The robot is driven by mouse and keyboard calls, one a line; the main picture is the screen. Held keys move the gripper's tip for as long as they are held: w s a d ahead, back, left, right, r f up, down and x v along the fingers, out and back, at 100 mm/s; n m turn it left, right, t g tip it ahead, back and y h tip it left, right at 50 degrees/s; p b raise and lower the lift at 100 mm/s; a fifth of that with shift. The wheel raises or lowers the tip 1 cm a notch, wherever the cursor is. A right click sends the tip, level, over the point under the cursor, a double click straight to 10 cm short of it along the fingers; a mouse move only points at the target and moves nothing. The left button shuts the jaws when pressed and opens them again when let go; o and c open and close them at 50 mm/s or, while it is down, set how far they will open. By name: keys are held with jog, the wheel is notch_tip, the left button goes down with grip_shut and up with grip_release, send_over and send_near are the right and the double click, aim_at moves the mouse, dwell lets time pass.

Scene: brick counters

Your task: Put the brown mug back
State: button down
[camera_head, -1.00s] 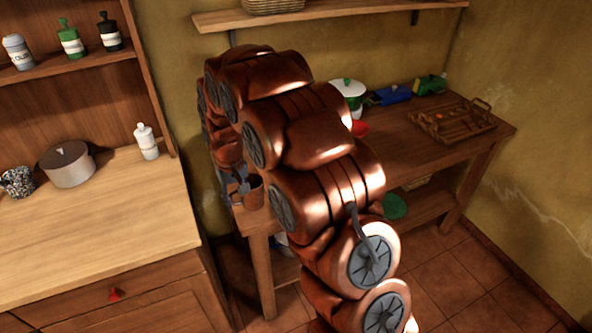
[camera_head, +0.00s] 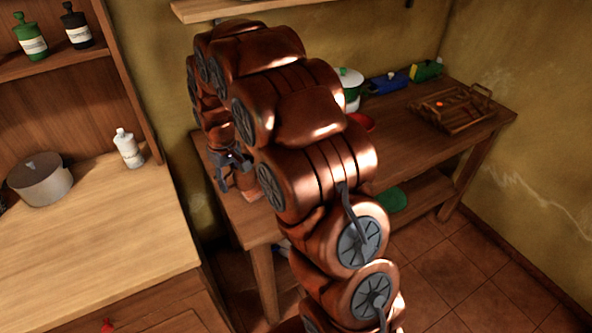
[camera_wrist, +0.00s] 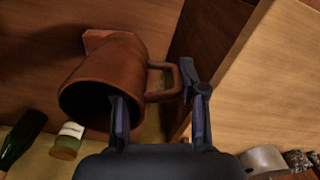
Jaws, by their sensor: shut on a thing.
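The brown mug (camera_wrist: 112,80) is large in the wrist view, its open rim turned toward the camera and its handle to the right. My gripper (camera_wrist: 160,118) has one finger at the mug's rim and the other beyond the handle, shut on the mug's handle side. In the head view my gripper (camera_head: 233,165) is over the left end of the wooden table (camera_head: 218,185), with the mug (camera_head: 246,180) partly hidden by my arm. A small reddish flat piece (camera_wrist: 98,38) shows behind the mug's base. Whether the mug touches it or the table, I cannot tell.
The light wood counter (camera_head: 95,235) with a lidded pot (camera_head: 40,180) and white bottle (camera_head: 127,148) stands left of the table. A wooden rack (camera_head: 455,108), white pot (camera_head: 350,85) and red dish (camera_head: 362,122) are on the table. A shelf (camera_head: 290,8) hangs above.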

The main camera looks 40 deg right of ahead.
jog(key=shift+s+d+f+n, duration=0.15)
jog(key=shift+d+n, duration=0.15)
jog(key=shift+d, duration=0.15)
jog(key=s+d+f+n+b, duration=0.2)
jog(key=s+d+n+b, duration=0.45)
jog(key=d+n, duration=0.3)
jog(key=s+d+f+n+b, duration=0.2)
jog(key=s+d+n+b, duration=0.3)
jog(key=s+d+n, duration=0.35)
jog(key=w+d+p, duration=0.1)
jog(key=w+d, duration=0.1)
jog(key=w, duration=0.3)
jog(key=w+d+f+p, duration=0.1)
jog(key=w+d+p, duration=0.1)
jog(key=w+d, duration=0.1)
jog(key=w+d+f+p, duration=0.1)
jog(key=w+d, duration=0.2)
jog(key=w, duration=0.3)
jog(key=shift+w+p, duration=0.35)
jog(key=shift+f+p, duration=0.9)
jog(key=shift+f, duration=0.85)
jog(key=shift+f, duration=0.2)
jog(key=c, duration=0.6)
grip_release()
jog(key=shift+r, duration=0.1)
jog(key=shift+c, duration=0.2)
